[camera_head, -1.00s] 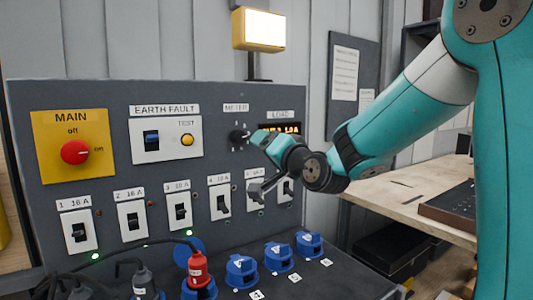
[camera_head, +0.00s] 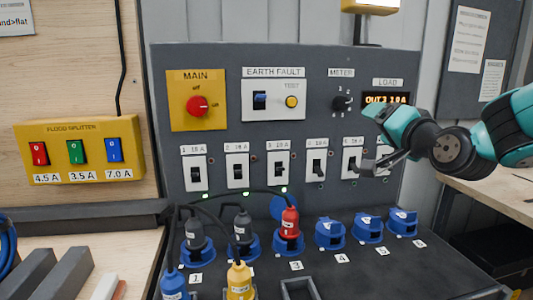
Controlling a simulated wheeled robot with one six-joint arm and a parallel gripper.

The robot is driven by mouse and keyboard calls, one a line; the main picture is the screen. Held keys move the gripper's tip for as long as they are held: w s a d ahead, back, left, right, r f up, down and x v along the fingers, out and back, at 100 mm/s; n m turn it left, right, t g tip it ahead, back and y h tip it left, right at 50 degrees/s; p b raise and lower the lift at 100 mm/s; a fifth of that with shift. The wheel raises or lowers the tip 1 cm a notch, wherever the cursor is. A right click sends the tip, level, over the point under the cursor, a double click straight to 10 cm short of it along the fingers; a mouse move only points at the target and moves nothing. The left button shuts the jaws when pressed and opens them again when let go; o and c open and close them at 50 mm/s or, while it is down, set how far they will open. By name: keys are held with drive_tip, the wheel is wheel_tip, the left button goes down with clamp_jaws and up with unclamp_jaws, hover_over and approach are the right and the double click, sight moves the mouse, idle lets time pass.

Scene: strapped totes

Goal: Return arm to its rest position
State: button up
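My gripper (camera_head: 372,164) is in front of the right part of the grey panel (camera_head: 225,123), below the load display (camera_head: 387,98). It overlaps the fifth breaker (camera_head: 351,164) and the right-end breaker in the picture. My teal arm reaches in from the right edge. A dark finger points left from the wrist. Whether the fingers are apart or closed cannot be made out, and I see nothing held. The meter knob (camera_head: 342,103) is left of the wrist, with a visible gap in the picture.
The panel also bears the red main switch (camera_head: 197,107) and the earth fault unit (camera_head: 273,101). Plugs with cables, such as the red plug (camera_head: 289,223), stand on the ledge below. A yellow flood splitter (camera_head: 80,150) hangs at left. A wooden bench (camera_head: 497,196) is at right.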

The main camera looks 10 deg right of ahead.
drive_tip(key=s+a+f+n+g+y, duration=0.5)
drive_tip(key=s+a+f+n+g, duration=0.45)
drive_tip(key=s+a, duration=0.4)
drive_tip(key=s+a+f+n+g+h, duration=0.1)
drive_tip(key=s+f+n+g, duration=0.1)
drive_tip(key=s+g, duration=0.2)
drive_tip(key=s+a+f+n+g+h, duration=0.1)
drive_tip(key=s+f+n+g, duration=0.2)
drive_tip(key=s, duration=0.7)
drive_tip(key=shift+s+a+f+n+g, duration=0.3)
drive_tip(key=shift+a+n+g, duration=0.1)
drive_tip(key=shift+g, duration=0.55)
